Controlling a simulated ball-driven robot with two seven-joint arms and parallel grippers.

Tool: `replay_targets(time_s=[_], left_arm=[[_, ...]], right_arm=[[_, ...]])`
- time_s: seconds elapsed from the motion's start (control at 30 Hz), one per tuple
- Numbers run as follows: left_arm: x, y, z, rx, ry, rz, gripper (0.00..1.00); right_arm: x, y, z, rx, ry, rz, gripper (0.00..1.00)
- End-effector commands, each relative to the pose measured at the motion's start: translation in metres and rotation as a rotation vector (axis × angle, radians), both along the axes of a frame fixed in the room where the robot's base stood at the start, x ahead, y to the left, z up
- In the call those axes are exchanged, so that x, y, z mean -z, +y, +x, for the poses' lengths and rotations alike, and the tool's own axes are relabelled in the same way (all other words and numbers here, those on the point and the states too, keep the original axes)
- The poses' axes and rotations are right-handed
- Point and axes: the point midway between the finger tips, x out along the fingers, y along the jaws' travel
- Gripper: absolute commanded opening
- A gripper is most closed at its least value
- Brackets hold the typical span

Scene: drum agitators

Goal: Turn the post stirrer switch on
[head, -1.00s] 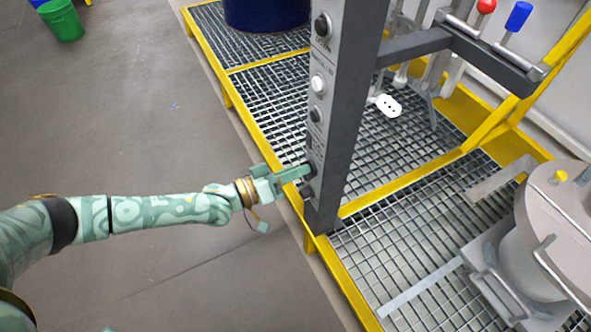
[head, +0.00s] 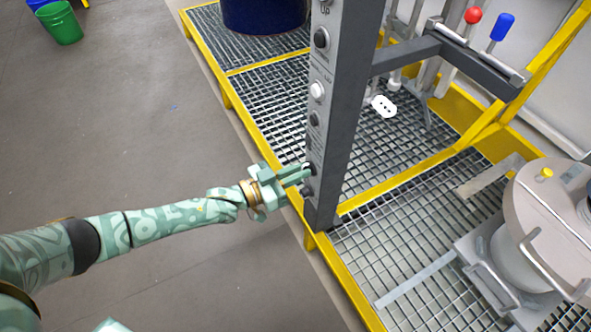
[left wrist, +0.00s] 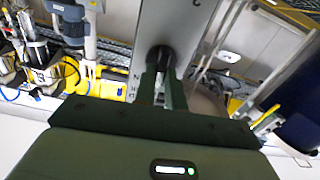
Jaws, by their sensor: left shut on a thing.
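The grey post (head: 338,110) stands upright at the edge of the grating and carries a column of dark and white knobs on its narrow face. My left gripper (head: 303,172) reaches in from the left to a low dark knob on that face. In the left wrist view the gripper's two green fingers (left wrist: 163,85) are closed on a round dark switch knob (left wrist: 160,57) on the post's pale face. The fingers hide part of the knob, and its exact turn position cannot be read. My right gripper is not in view.
A yellow-edged grating platform (head: 400,160) surrounds the post. A dark blue drum (head: 265,12) stands at the back. A grey lidded vessel (head: 530,245) stands at the right. Red (head: 473,15) and blue (head: 502,26) handles sit on a rack.

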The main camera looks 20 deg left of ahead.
Motion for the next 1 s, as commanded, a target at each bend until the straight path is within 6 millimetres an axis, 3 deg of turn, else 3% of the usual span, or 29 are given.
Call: replay_targets(time_s=[0.4,1.0], left_arm=[[0.001,-0.002,-0.003,-0.001,-0.238,0.308,0.0],[0.003,-0.004,-0.004,0.001,-0.455,0.588,0.0]], right_arm=[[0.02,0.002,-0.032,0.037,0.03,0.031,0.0],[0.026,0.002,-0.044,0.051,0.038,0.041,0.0]])
